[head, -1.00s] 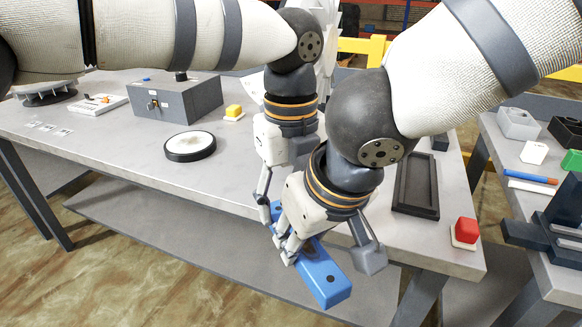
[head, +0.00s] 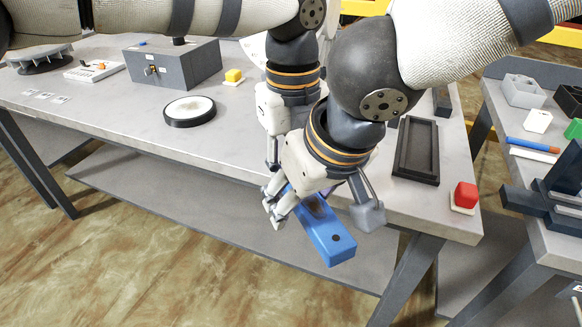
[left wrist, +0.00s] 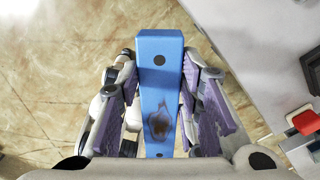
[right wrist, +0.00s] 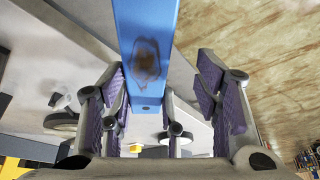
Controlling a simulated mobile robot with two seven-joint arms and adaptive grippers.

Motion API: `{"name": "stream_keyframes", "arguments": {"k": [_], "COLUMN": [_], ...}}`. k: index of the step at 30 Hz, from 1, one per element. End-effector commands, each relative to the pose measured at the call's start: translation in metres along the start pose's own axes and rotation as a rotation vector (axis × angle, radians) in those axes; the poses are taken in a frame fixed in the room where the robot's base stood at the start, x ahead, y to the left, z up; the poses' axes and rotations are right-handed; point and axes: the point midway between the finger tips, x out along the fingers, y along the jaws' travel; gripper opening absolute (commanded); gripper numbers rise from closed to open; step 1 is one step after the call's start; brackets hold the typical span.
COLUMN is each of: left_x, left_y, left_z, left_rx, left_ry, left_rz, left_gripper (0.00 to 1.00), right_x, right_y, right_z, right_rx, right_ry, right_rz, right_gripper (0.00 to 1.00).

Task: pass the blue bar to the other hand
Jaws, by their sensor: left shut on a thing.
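In the head view that gripper is mostly hidden behind my right one. My right gripper (head: 278,205) is at the bar's near side.
On the table stand a grey box (head: 175,72), a round white-topped disc (head: 190,110), a yellow button (head: 233,76), a black tray (head: 416,150) and a red button (head: 464,197). A second table with blocks is at right. The floor in front is clear.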

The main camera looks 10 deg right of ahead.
Motion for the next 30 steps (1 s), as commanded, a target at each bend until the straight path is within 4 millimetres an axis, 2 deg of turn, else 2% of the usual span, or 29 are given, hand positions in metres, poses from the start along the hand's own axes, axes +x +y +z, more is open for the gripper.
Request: {"name": "stream_keyframes", "arguments": {"k": [5, 8, 18, 23, 26, 29, 30], "left_x": [0.0, 0.0, 0.0, 0.0, 0.0, 0.0, 0.0], "left_y": [0.001, 0.001, 0.002, 0.002, 0.002, 0.002, 0.002], "left_z": [0.001, 0.001, 0.001, 0.001, 0.001, 0.001, 0.001], "left_rx": [-0.001, -0.001, -0.001, -0.001, -0.001, -0.001, -0.001], "left_ry": [-0.001, -0.001, -0.001, -0.001, -0.001, -0.001, 0.0], "left_rz": [0.002, 0.003, 0.004, 0.004, 0.004, 0.004, 0.005], "left_gripper": [0.0, 0.0, 0.0, 0.0, 0.0, 0.0, 0.0], "right_x": [0.0, -0.01, -0.096, -0.116, -0.106, -0.069, -0.049], "right_y": [0.001, 0.002, 0.001, 0.0, -0.006, -0.03, -0.044], "right_z": [0.0, 0.0, -0.001, 0.0, 0.005, 0.022, 0.033], "right_rx": [0.002, 0.005, 0.003, 0.002, 0.018, 0.084, 0.133], "right_ry": [-0.001, 0.001, 0.003, -0.001, -0.026, -0.1, -0.142], "right_rz": [0.003, 0.004, -0.003, -0.001, -0.039, -0.166, -0.24], "right_gripper": [0.57, 0.57, 0.57, 0.57, 0.57, 0.57, 0.57]}}
